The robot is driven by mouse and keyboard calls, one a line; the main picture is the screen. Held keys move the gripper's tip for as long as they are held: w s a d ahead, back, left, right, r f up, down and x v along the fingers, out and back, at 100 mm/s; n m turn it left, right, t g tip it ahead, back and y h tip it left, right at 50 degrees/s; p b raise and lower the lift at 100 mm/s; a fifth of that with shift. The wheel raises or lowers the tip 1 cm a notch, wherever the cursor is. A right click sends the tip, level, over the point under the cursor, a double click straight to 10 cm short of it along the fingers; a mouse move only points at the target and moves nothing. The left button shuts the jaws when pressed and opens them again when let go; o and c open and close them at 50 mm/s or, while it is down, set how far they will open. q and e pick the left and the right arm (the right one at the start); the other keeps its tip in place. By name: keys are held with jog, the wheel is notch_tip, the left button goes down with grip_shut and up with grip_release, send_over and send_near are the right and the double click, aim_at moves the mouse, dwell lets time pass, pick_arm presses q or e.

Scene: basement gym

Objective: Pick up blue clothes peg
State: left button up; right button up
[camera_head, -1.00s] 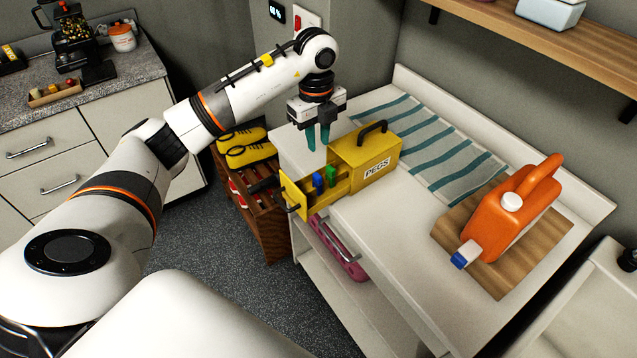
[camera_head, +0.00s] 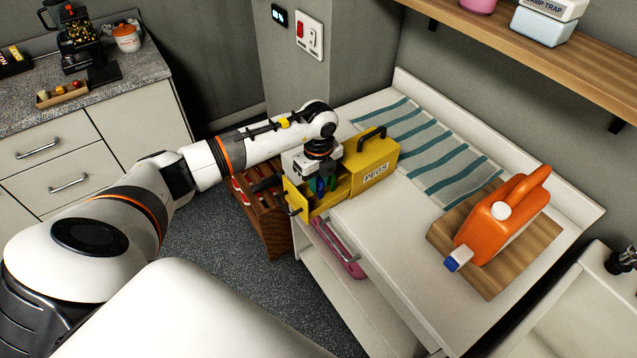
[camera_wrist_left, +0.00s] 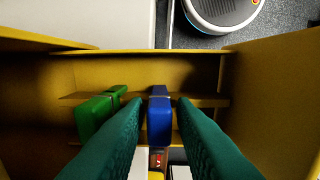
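The blue clothes peg (camera_wrist_left: 160,120) stands in the open drawer of the yellow PEGS box (camera_head: 372,165). In the wrist view it sits between the two teal fingers of my left gripper (camera_wrist_left: 160,101), with a small gap on each side. In the head view my left gripper (camera_head: 319,188) is down in the drawer, and its body and fingers mostly hide the pegs. A green peg (camera_wrist_left: 95,115) stands to the left of the blue one in the wrist view, just outside the left finger. My right gripper is not in view.
The yellow drawer walls (camera_wrist_left: 270,75) stand close around the fingers. The box is on a white worktop (camera_head: 375,240) with a striped towel (camera_head: 430,150) behind it. An orange jug (camera_head: 500,220) on a wooden board stands to the right.

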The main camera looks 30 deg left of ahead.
pick_arm(q)
grip_shut()
